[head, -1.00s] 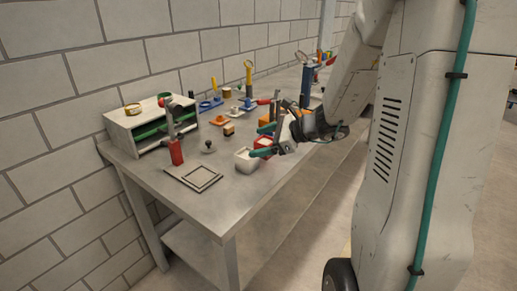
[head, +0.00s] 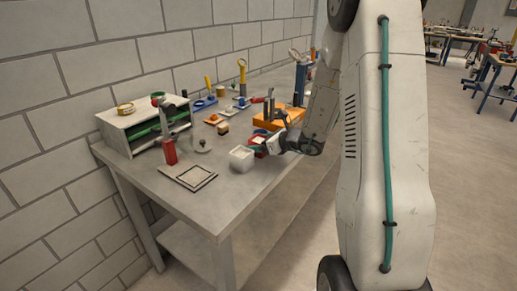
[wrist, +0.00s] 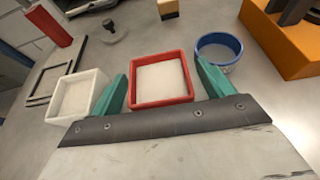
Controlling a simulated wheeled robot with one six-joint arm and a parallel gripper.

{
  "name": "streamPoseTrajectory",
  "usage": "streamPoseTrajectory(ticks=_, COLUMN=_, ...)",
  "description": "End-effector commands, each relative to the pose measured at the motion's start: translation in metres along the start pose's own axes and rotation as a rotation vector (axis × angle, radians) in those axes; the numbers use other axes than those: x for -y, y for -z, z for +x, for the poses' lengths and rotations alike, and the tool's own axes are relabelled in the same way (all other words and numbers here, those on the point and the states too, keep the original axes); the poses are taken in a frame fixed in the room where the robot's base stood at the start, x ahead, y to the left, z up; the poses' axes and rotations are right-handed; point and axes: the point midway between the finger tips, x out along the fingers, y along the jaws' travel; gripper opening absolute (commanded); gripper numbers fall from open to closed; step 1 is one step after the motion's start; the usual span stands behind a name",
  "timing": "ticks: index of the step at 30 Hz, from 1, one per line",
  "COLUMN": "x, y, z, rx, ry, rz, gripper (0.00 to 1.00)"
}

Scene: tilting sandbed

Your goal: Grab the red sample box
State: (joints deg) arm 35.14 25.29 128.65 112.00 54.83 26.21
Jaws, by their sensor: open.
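The red sample box (wrist: 189,92) is a square, open-topped box with pale, grainy contents. It stands on the grey bench, and in the head view it shows as a small red patch (head: 257,140), partly covered by my gripper. My gripper (wrist: 162,72) is open, with one teal finger at the left of the red box and one at its right in the wrist view. I cannot tell how far down the fingers reach beside its walls.
A white box (wrist: 98,84) stands close left of the red one, and a round blue container (wrist: 237,50) close right. An orange block (wrist: 285,42) is farther right. The bench front corner (head: 215,225) is clear.

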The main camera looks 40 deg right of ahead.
Motion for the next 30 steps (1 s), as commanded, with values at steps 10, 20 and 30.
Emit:
streamPoseTrajectory(ticks=10, x=0.0, y=0.0, z=0.0, rx=0.0, ry=0.0, rz=-0.001, gripper=0.35)
streamPoseTrajectory(ticks=20, x=0.0, y=-0.002, z=-0.001, rx=0.001, ry=0.0, rz=-0.001, gripper=0.25)
streamPoseTrajectory(ticks=30, x=0.001, y=-0.029, z=-0.012, rx=0.003, ry=0.002, rz=-0.006, gripper=0.25)
